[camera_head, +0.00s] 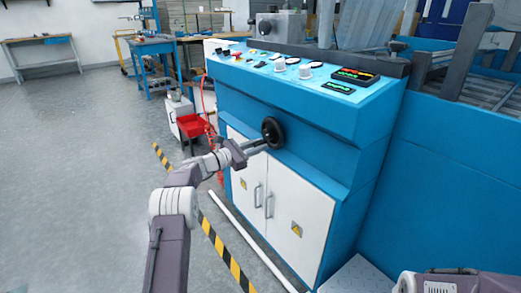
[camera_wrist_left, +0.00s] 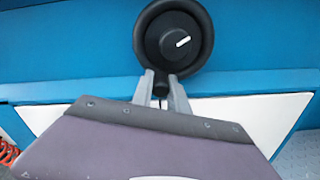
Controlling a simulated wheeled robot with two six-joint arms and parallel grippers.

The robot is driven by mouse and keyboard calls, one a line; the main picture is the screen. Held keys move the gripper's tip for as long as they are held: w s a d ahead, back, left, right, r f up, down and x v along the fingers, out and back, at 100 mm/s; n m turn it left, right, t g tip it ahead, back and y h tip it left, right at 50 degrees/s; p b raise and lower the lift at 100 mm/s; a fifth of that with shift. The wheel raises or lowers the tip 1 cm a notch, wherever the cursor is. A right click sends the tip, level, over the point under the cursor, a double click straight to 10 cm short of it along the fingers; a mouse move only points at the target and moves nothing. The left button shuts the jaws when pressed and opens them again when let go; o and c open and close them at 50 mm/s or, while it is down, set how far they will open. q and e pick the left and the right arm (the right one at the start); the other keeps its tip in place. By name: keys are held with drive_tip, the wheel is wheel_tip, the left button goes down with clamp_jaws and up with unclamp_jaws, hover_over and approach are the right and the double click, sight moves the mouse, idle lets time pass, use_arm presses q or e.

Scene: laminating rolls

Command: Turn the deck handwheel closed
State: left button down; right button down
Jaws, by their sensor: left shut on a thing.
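The deck handwheel (camera_head: 273,133) is a black wheel on the front face of the blue machine. In the left wrist view the handwheel (camera_wrist_left: 174,42) shows face on, with a white mark on its hub and a small black knob (camera_wrist_left: 161,84) at its lower rim. My left gripper (camera_head: 264,144) reaches the wheel's lower left side. In the left wrist view the fingers of my left gripper (camera_wrist_left: 160,92) are shut on the knob. My right arm shows at the lower right edge of the head view, but its gripper is out of view.
The blue machine has a control panel (camera_head: 305,68) on top and white cabinet doors (camera_head: 265,200) with handles below the wheel. A red bin (camera_head: 192,125) stands left of the machine. A yellow and black floor stripe (camera_head: 222,250) runs along the front. The floor at left is clear.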

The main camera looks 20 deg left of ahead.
sight(262, 123)
use_arm(q)
drive_tip(key=r+m, duration=0.1)
drive_tip(key=m, duration=0.2)
drive_tip(key=w+a+r+m, duration=0.1)
drive_tip(key=m, duration=0.3)
drive_tip(key=a+r+m, duration=0.1)
drive_tip(key=r+m, duration=0.1)
drive_tip(key=m, duration=0.1)
drive_tip(key=shift+w+a+m, duration=0.2)
drive_tip(key=shift+w+m, duration=0.2)
drive_tip(key=m, duration=0.1)
drive_tip(key=r+m, duration=0.1)
drive_tip(key=m, duration=0.1)
drive_tip(key=shift+r+m, duration=0.25)
drive_tip(key=shift+m, duration=0.05)
drive_tip(key=shift+s+d+r+m+b, duration=0.15)
drive_tip(key=shift+r+m+b, duration=0.25)
drive_tip(key=shift+m, duration=0.6)
drive_tip(key=shift+d+r+m+b, duration=0.1)
drive_tip(key=shift+r+m+b, duration=0.25)
drive_tip(key=shift+m, duration=0.65)
drive_tip(key=shift+r, duration=0.15)
drive_tip(key=c, duration=1.3)
unclamp_jaws()
